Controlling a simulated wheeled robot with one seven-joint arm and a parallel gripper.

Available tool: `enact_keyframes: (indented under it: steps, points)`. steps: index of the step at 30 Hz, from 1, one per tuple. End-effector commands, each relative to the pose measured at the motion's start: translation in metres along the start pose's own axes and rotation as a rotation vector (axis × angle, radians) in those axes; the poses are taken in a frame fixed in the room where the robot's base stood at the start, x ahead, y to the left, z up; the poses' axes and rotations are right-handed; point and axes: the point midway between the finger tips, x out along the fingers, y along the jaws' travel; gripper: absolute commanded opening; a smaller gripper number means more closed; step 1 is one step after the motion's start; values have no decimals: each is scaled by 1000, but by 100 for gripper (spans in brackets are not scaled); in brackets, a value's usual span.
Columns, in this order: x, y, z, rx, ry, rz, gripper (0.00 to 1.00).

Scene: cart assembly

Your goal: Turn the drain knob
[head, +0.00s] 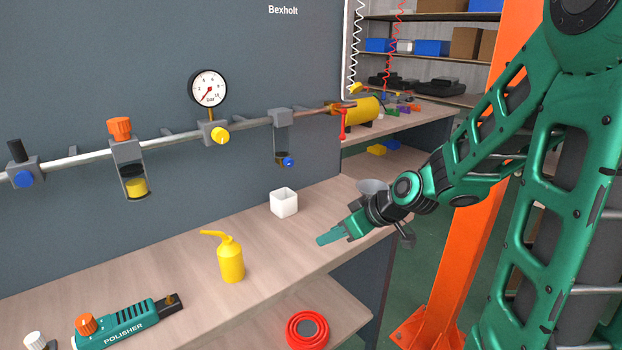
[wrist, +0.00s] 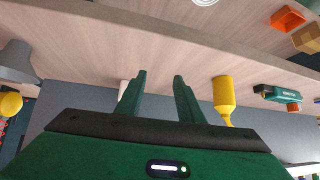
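A blue knob (head: 288,162) sits at the lower end of a grey unit (head: 281,122) hanging from the pipe on the wall panel; it looks like the drain knob, though no label shows. Another blue knob (head: 23,179) is on a valve at the far left of the pipe. My gripper (head: 322,239) is over the right end of the bench, below and to the right of the hanging unit and apart from it. In the wrist view its two fingers (wrist: 161,74) stand apart with nothing between them. The hanging unit cannot be made out there.
The pipe (head: 75,160) also carries a gauge (head: 208,88), a yellow knob (head: 220,136) and an orange-topped unit (head: 120,128). An orange post (head: 455,250) rises near my arm.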

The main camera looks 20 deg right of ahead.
Motion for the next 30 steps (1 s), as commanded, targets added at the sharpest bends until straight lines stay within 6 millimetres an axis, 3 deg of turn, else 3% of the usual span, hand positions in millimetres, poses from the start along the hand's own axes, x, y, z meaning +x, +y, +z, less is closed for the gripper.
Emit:
enact_keyframes:
  steps: [1,5,9,12,19,30]
  points:
    - [13,-3,-16,-26,74,-21,34]
    - [31,-5,-68,-82,306,-35,34]
    - [34,8,-114,-73,537,11,34]
    - [29,25,-136,-39,658,68,34]
    - [19,54,-153,26,782,165,34]
    - [37,60,-175,26,793,172,34]
